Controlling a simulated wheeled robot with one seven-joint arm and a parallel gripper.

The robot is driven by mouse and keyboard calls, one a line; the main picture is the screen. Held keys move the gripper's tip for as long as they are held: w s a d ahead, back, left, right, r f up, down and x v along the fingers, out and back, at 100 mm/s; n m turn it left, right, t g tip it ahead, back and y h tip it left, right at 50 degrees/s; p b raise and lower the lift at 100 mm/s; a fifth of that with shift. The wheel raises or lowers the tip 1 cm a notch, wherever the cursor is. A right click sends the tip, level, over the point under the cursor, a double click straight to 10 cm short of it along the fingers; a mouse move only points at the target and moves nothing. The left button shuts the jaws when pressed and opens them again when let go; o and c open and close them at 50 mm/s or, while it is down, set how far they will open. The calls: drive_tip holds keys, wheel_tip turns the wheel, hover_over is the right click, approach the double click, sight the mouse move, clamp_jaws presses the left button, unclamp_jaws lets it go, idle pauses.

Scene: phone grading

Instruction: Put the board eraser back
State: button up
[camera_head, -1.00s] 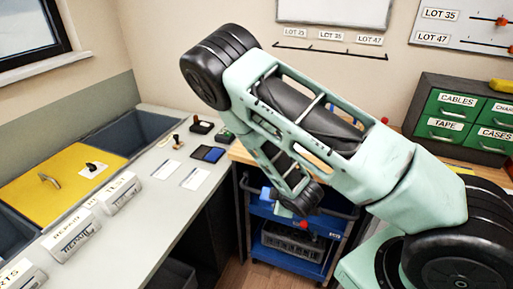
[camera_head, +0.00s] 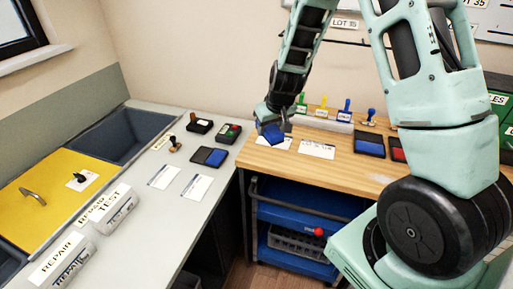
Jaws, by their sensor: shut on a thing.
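My gripper (camera_head: 273,119) points down at the left end of the wooden bench (camera_head: 262,163). It is shut on a small blue block (camera_head: 271,134), which looks like the board eraser. The block is tilted and sits just above or on a white card (camera_head: 268,144); I cannot tell if it touches. The fingertips are small and partly hidden by the block and the wrist. The whiteboard's lower edge and its labels are mostly hidden behind my arm.
A blue ink pad (camera_head: 369,144) and a red one (camera_head: 397,150) lie to the right. The grey counter (camera_head: 178,228) on the left holds stamps, pads and cards. A blue cart (camera_head: 300,207) stands below.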

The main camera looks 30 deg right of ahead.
sight(265, 155)
drive_tip(key=shift+w+f, duration=0.15)
drive_tip(key=shift+w, duration=0.2)
drive_tip(key=shift+w+f+p, duration=0.1)
drive_tip(key=shift+f+p, duration=0.9)
drive_tip(key=shift+f, duration=3.75)
drive_tip(key=o, duration=0.9)
drive_tip(key=shift+f, duration=0.1)
